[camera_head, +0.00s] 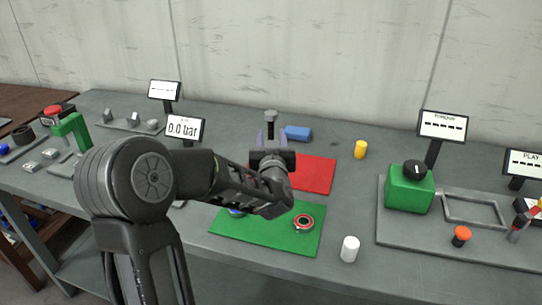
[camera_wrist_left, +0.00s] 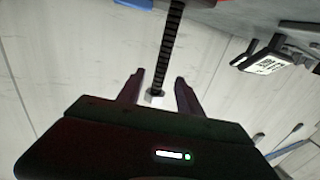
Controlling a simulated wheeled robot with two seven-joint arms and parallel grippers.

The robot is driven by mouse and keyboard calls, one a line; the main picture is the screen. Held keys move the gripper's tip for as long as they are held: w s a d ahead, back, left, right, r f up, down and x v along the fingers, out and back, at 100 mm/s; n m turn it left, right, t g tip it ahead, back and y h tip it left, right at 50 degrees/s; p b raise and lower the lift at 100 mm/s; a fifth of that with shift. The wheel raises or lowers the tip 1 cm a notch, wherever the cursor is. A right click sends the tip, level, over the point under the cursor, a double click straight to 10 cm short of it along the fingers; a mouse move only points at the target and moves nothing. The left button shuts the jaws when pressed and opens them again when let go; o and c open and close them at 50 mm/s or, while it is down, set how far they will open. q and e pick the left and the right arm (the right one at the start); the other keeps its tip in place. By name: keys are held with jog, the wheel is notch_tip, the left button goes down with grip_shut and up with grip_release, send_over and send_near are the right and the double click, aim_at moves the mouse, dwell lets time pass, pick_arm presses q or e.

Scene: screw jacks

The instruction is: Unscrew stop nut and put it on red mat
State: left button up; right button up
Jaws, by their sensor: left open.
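My left gripper (camera_head: 270,148) reaches in above the bench, its jaws open around the upper end of an upright screw jack, whose grey top (camera_head: 270,115) shows above the fingers. In the left wrist view a dark threaded spindle (camera_wrist_left: 172,45) runs down to a small pale nut-like piece (camera_wrist_left: 154,97) at its end. This piece lies between the open fingers of my left gripper (camera_wrist_left: 160,90), with a gap visible on each side. The red mat (camera_head: 318,176) lies flat just behind and right of my gripper; its visible part is bare. My right gripper is not in view.
A green mat (camera_head: 265,242) in front holds a red ringed part (camera_head: 303,223) and a partly hidden blue part. A white cylinder (camera_head: 349,249), yellow cylinder (camera_head: 360,149) and blue block (camera_head: 298,133) stand nearby. A green torque station (camera_head: 408,190) is at right.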

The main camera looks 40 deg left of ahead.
aim_at(271, 130)
pick_arm(q)
jog(key=p+x, duration=0.1)
jog(key=x, duration=0.3)
jog(key=shift+w+a, duration=0.15)
jog(key=shift+w, duration=0.05)
jog(key=shift+c, duration=0.5)
grip_shut()
dwell(1.0)
jog(key=shift+r, duration=0.2)
